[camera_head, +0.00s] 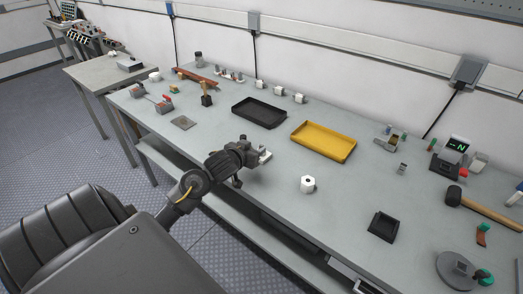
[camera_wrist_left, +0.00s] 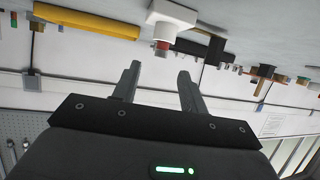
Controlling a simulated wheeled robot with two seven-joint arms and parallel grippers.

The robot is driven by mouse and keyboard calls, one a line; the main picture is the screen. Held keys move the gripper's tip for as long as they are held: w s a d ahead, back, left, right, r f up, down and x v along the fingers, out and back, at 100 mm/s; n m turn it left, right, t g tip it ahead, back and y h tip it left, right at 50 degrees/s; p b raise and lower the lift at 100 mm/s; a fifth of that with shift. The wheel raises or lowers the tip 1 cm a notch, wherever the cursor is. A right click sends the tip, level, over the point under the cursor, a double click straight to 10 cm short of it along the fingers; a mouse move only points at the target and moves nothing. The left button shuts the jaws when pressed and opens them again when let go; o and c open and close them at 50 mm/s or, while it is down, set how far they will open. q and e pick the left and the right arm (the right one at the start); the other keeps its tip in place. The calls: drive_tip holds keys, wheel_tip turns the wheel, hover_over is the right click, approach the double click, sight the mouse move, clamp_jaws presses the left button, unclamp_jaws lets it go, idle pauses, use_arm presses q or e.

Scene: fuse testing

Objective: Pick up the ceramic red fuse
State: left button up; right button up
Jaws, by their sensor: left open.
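A white block-like piece (camera_wrist_left: 172,12) with a short red part (camera_wrist_left: 162,46) shows just beyond my left fingertips in the left wrist view, which looks upside down. The red part may be the ceramic red fuse; I cannot tell for sure. In the head view a small white piece (camera_head: 265,156) shows beside my left gripper, partly hidden by it, and no red shows there. My left gripper (camera_head: 248,165) is low over the table's front part. In the wrist view its fingers (camera_wrist_left: 158,80) are apart with nothing between them. My right gripper is not in view.
A yellow tray (camera_head: 312,148) and a black tray (camera_head: 244,115) lie behind the gripper on the table (camera_head: 225,230). A white hexagonal piece (camera_head: 307,185) stands to its right, and a small black tray (camera_head: 383,227) lies farther right. A mallet (camera_head: 482,206) lies at the right.

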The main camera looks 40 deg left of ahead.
sight(261, 146)
use_arm(q)
drive_tip(key=x, duration=0.5)
drive_tip(key=shift+f, duration=0.25)
drive_tip(key=shift+s, duration=0.1)
clamp_jaws()
